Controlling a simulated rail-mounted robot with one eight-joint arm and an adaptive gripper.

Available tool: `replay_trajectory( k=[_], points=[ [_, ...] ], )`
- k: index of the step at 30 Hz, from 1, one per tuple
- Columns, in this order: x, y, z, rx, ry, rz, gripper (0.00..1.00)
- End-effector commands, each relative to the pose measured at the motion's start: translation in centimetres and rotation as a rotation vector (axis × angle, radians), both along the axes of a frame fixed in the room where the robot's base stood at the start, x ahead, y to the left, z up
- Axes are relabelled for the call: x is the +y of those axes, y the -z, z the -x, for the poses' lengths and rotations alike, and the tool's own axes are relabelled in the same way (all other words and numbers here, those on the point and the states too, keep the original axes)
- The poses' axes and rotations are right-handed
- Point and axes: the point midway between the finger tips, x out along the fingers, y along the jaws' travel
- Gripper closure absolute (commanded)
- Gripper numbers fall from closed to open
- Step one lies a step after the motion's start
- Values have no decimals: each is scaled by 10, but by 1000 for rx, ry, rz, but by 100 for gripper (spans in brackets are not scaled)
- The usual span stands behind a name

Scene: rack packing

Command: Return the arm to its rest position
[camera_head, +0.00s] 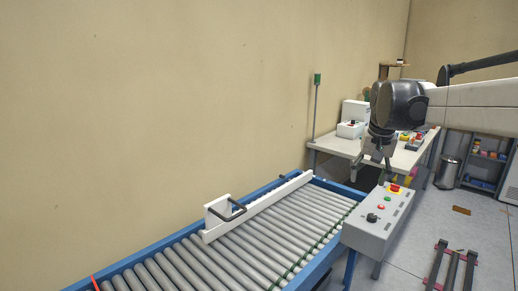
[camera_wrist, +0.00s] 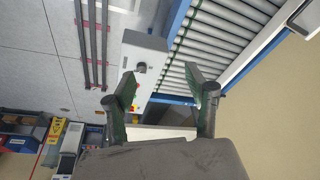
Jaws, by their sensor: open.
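My gripper (camera_head: 376,163) hangs from my white and black arm at the right in the head view, pointing down in front of the workbench. In the wrist view, my gripper (camera_wrist: 160,80) shows two dark fingers spread apart with nothing between them. The gripper is open and empty. The grey control box (camera_head: 376,219) with a red button stands below it in the head view. The control box also shows behind the fingers in the wrist view (camera_wrist: 143,50).
A roller conveyor (camera_head: 183,245) with blue sides and a white handled rail (camera_head: 255,207) runs along the beige wall. A workbench (camera_head: 345,147) holds white equipment. Dark bars (camera_head: 450,268) lie on the floor at right. A bin (camera_head: 447,172) stands by shelves. The floor between is mostly clear.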

Motion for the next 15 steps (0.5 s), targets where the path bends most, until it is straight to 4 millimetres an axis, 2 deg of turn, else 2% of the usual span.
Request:
replay_trajectory(
  k=[1, 7, 15],
  points=[
    [7, -3, 15, -13, -12, 3, 50],
    [32, -6, 69, -71, -58, 18, 50],
    [60, 5, 142, -150, -121, 37, 50]
  ],
)
